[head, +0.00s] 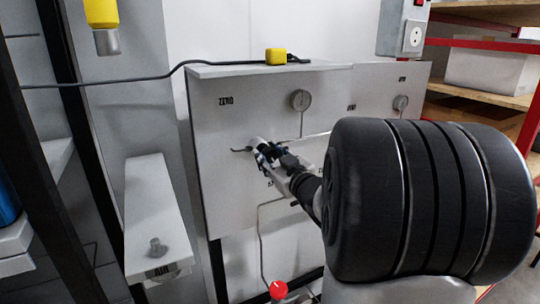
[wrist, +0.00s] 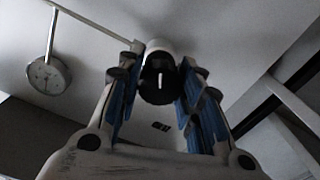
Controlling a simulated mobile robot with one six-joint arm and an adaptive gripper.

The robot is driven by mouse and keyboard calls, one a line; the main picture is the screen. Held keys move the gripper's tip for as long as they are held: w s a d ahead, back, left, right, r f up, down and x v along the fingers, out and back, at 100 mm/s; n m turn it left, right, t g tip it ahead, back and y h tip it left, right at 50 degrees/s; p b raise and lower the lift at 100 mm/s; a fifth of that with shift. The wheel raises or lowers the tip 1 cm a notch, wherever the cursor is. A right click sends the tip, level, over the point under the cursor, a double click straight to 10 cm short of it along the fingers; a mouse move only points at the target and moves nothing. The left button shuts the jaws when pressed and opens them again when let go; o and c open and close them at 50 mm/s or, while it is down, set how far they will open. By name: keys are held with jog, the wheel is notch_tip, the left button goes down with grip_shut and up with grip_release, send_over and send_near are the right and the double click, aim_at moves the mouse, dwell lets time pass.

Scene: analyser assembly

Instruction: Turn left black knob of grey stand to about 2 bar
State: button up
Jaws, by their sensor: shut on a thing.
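The grey stand's panel (head: 222,150) faces me in the head view, with the label ZERO at its upper left. The left black knob (wrist: 158,82) shows in the wrist view with a white mark pointing about straight up in the picture. My gripper (head: 262,152) is at the panel; in the wrist view its blue-padded fingers (wrist: 157,88) stand on both sides of the knob, shut on it. The left gauge (head: 300,100) is up and right of the knob in the head view and at the left in the wrist view (wrist: 48,76). Its needle is too small to read.
A second gauge (head: 400,103) sits to the right, partly near my dark arm. A yellow object (head: 276,56) and a black cable lie on the stand's top. A red round handle (head: 278,290) is below. A grey ledge with a metal fitting (head: 157,247) stands at left.

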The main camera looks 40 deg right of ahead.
dwell(0.3)
jog(key=o, duration=1.1)
jog(key=shift+c, duration=0.2)
jog(key=v, duration=1.2)
jog(key=shift+w+d+f, duration=0.1)
